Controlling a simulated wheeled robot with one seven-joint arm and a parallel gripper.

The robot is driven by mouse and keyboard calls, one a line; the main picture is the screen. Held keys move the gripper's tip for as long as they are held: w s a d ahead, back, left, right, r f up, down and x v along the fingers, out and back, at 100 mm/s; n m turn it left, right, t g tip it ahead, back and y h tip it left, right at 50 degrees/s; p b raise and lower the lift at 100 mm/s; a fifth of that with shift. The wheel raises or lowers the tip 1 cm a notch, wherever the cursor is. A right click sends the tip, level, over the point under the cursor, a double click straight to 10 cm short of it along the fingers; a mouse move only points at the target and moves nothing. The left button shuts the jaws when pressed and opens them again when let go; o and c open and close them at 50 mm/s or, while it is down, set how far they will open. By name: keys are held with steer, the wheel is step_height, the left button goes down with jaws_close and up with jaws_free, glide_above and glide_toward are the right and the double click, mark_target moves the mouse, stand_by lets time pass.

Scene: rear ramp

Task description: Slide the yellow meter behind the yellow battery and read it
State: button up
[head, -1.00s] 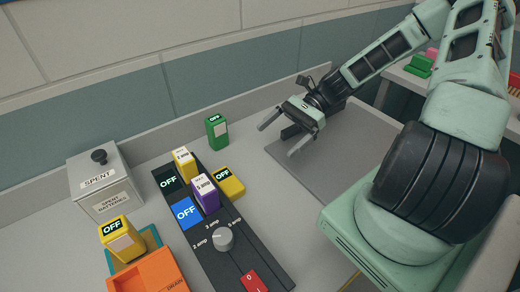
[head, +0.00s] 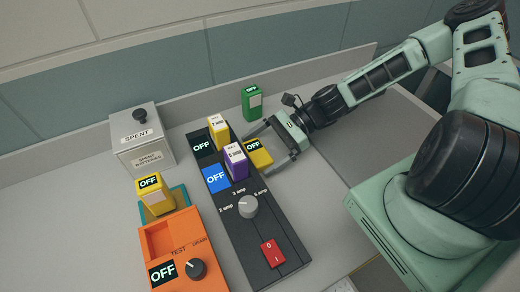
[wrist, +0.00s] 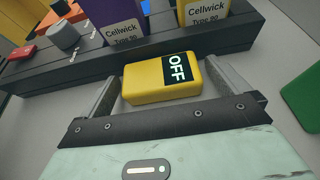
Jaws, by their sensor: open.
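The yellow meter (head: 259,153), its screen reading OFF, lies beside the right edge of a black charger (head: 262,215). It also shows in the wrist view (wrist: 146,85). My gripper (wrist: 164,68) is open, with one finger on each side of the meter; whether either finger touches it I cannot tell. The yellow battery (head: 218,133), labelled Cellwick Type 90 in the wrist view (wrist: 205,12), stands upright in the charger, just beyond the meter. A purple battery (head: 236,162) stands in the charger too. Black and blue charger screens read OFF.
A green meter (head: 250,104) reading OFF stands behind, near the wall. At left are a grey spent-batteries box (head: 145,158), another yellow meter (head: 155,196) on a teal stand and an orange tester (head: 185,245). The charger has a knob (head: 248,206) and a red switch (head: 271,253).

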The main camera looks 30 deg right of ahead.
steer(key=shift+a+f, duration=0.15)
steer(key=shift+a, duration=0.2)
steer(key=c, duration=1)
steer(key=shift+w, duration=0.15)
